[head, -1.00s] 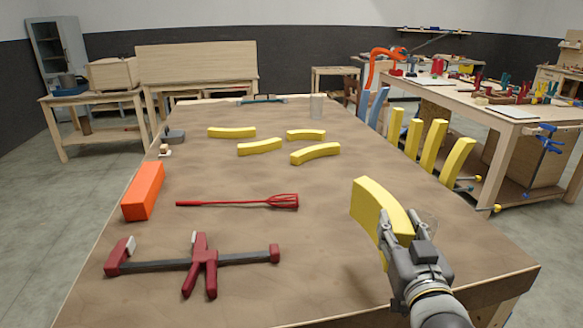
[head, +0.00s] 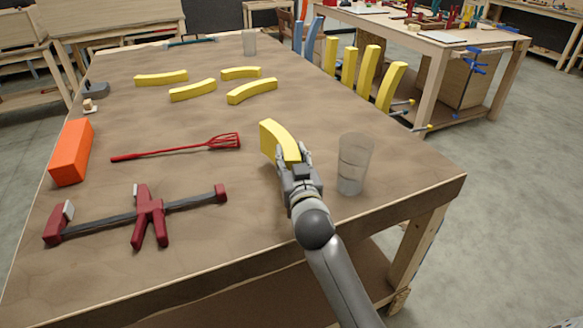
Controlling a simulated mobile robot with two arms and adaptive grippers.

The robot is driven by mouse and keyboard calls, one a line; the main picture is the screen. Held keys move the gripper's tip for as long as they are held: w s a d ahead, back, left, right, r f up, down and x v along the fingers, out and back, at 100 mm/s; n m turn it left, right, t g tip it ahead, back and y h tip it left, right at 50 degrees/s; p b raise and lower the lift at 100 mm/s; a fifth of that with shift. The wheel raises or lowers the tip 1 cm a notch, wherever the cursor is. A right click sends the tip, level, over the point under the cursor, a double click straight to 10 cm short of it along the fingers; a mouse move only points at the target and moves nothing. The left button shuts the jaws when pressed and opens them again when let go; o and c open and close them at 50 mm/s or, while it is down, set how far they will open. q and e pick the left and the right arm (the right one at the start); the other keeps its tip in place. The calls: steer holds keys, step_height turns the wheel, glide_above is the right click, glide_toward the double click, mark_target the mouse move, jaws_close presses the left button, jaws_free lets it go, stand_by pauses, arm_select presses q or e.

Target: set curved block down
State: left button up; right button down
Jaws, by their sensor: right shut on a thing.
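A yellow curved block (head: 279,138) is held in my right gripper (head: 292,160), near the front right of the wooden table (head: 150,113). The gripper is shut on its near end. The block's far end points up and left, and I cannot tell whether its underside touches the table. Several more yellow curved blocks lie towards the back, among them one at the right of that group (head: 252,91). My left gripper does not show.
A clear glass (head: 353,165) stands just right of my right gripper. A red whisk-like tool (head: 178,148), an orange block (head: 71,152) and a red clamp (head: 148,215) lie to the left. Yellow curved pieces (head: 368,72) stand upright beyond the right edge.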

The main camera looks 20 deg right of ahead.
step_height(320, 180, down, 3)
steer(key=shift+r, duration=0.1)
steer(key=shift+s+f+b, duration=0.15)
steer(key=shift+f+b, duration=0.3)
steer(key=shift+f, duration=0.25)
